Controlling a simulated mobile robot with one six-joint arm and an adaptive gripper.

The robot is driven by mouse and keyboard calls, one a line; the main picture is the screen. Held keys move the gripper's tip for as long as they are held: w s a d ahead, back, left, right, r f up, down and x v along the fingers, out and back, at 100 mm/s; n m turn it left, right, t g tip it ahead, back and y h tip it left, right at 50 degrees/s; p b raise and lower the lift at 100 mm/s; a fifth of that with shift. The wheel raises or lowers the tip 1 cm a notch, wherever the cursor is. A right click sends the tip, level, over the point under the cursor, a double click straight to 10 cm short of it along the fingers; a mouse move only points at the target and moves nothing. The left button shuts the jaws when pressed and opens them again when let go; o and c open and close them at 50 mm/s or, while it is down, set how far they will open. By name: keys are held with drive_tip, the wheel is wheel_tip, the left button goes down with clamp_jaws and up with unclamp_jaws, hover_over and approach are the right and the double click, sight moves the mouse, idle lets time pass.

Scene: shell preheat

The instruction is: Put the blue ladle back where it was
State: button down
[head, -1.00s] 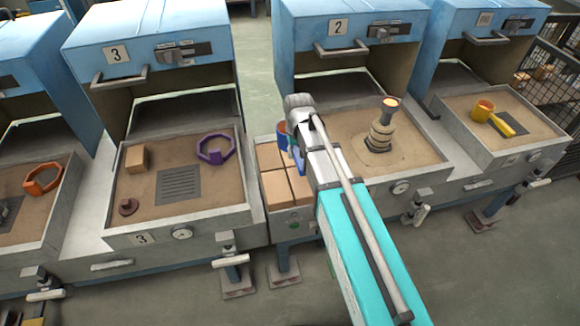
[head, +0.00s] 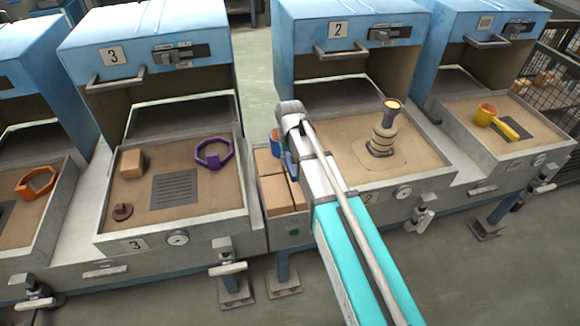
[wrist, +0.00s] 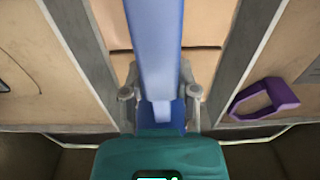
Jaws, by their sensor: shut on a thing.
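The blue ladle (wrist: 160,45) is in my gripper (wrist: 161,100); its long blue handle runs between the two fingers in the wrist view. In the head view a small blue part of it (head: 275,141) shows to the left of my wrist, over the narrow bin between stations 3 and 2. My arm hides most of my gripper and of the ladle there. The gripper is shut on the ladle. An orange ladle (head: 36,183), a purple ladle (head: 212,154) and a yellow ladle (head: 498,122) lie in separate sand trays.
The narrow bin holds tan bricks (head: 273,195). Station 3's tray (head: 215,190) also has a block (head: 131,163), a grate (head: 175,189) and a brown knob-like piece (head: 122,211). Station 2's tray (head: 430,152) has a stacked column (head: 382,132) with a glowing top. Blue hoods (head: 150,40) stand behind.

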sight(288, 155)
drive_tip(key=shift+w+a+f+b, duration=0.3)
drive_tip(key=shift+f+b, duration=0.2)
drive_tip(key=shift+f, duration=0.05)
drive_tip(key=shift+f+b, duration=1.4)
drive_tip(key=shift+f, duration=0.05)
drive_tip(key=shift+c, duration=1.9)
unclamp_jaws()
drive_tip(key=shift+r, duration=0.25)
wheel_tip(288, 155, up, 12)
drive_tip(key=p, duration=1.2)
drive_tip(key=shift+s+d+f, duration=0.15)
drive_tip(key=shift+d, duration=0.1)
